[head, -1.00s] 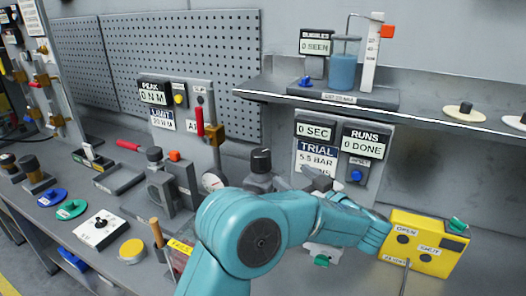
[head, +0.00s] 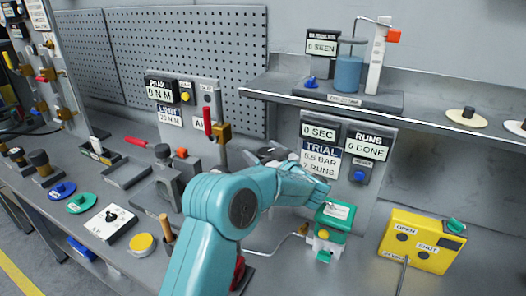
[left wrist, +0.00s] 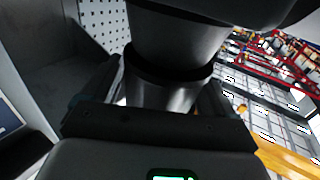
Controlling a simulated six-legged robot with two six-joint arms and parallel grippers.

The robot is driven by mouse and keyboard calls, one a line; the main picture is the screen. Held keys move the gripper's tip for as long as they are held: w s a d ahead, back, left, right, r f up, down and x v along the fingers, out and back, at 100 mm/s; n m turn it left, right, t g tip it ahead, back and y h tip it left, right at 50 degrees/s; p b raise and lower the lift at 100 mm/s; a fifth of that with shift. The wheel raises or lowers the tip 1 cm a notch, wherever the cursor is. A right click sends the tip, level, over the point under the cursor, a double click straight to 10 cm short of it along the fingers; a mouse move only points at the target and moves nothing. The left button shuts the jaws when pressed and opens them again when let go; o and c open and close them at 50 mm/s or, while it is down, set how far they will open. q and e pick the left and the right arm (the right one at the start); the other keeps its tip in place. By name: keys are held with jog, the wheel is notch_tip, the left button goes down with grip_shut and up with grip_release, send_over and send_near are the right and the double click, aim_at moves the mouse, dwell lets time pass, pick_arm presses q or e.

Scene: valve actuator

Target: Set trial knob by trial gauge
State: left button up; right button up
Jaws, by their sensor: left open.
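My left gripper (head: 270,154) is open at the black trial knob, left of the trial panel (head: 322,160), which reads 5.5 BAR. In the left wrist view a dark round knob (left wrist: 178,45) on a collar stands between the open fingers (left wrist: 165,100). I cannot tell whether they touch it. In the head view my left gripper and arm mostly hide the knob. The trial gauge, a small white dial, is hidden behind my arm, so its reading does not show. My right gripper is not in view.
A green valve block (head: 332,222) stands just right of my forearm, and a yellow box (head: 422,240) farther right. A shelf (head: 450,118) overhangs the runs panel (head: 366,150). A red-handled lever (head: 208,122) stands left of the gripper. Several tools crowd the bench's left.

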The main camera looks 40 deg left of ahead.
pick_arm(q)
jog(key=shift+s, duration=0.1)
jog(key=c, duration=1)
jog(key=shift+o, duration=0.2)
jog(key=shift+f, duration=0.1)
jog(key=m+t+b, duration=0.1)
jog(key=m+t+h+b, duration=0.1)
jog(key=t, duration=0.1)
jog(key=m+t, duration=0.1)
jog(key=shift+w+f+t+h+b, duration=0.1)
jog(key=shift+w+t+h+b, duration=0.2)
jog(key=shift+t+b, duration=0.1)
jog(key=shift+w+d+m+t+h+b, duration=0.1)
jog(key=shift+w+m+t+h+b, duration=0.05)
jog(key=shift+m+t+h+b, duration=0.65)
jog(key=shift+w+d+m+t+h+b, duration=0.1)
jog(key=shift+m+t+h+b, duration=0.35)
jog(key=shift+m+t, duration=0.4)
jog(key=shift+t, duration=0.25)
jog(key=o, duration=1)
jog(key=shift+d+r, duration=0.1)
jog(key=shift+r, duration=0.1)
jog(key=shift+c, duration=0.2)
